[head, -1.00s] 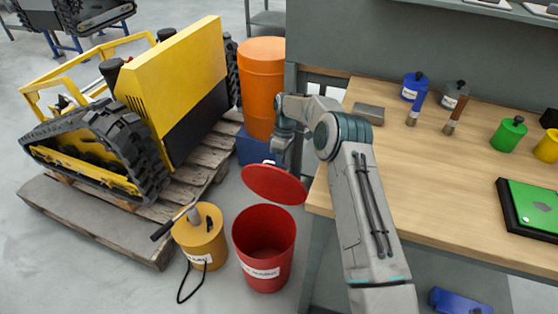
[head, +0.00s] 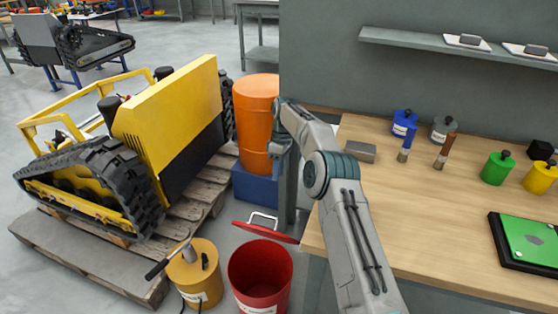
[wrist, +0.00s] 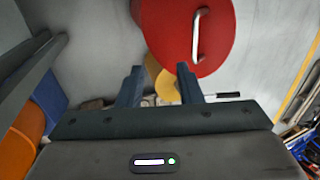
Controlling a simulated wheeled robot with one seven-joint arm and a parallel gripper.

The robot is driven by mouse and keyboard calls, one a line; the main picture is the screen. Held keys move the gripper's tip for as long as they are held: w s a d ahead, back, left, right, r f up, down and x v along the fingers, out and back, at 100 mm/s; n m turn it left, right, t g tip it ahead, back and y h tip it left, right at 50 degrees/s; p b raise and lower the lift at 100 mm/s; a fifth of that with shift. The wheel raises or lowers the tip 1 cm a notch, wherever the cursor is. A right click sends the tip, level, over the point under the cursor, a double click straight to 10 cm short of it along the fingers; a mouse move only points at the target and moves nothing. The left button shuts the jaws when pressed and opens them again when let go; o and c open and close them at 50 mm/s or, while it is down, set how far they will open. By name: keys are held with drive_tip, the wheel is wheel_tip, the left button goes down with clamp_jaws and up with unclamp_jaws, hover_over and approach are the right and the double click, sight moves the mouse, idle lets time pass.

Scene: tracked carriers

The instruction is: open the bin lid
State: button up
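The red bin (head: 260,298) stands on the floor left of the workbench, and its mouth is uncovered in the head view. Its red lid (head: 280,235) is raised at the bin's far side, tilted and seen nearly edge-on, with its metal handle (head: 262,220) above it. In the wrist view the lid (wrist: 170,30) shows its top face with the silver handle (wrist: 197,35). My gripper (wrist: 158,84) has its two fingers apart with nothing between them. The handle lies beyond the right finger, clear of the grip. In the head view the fingers are hidden or too small to tell.
A yellow can (head: 194,276) with a lever stands close left of the bin. An orange drum (head: 257,120) on a blue base (head: 255,184) is behind. A tracked carrier (head: 150,120) sits on a pallet at left. The workbench (head: 425,215) edge bounds the right.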

drive_tip(key=shift+p+v, duration=0.55)
drive_tip(key=shift+v, duration=1)
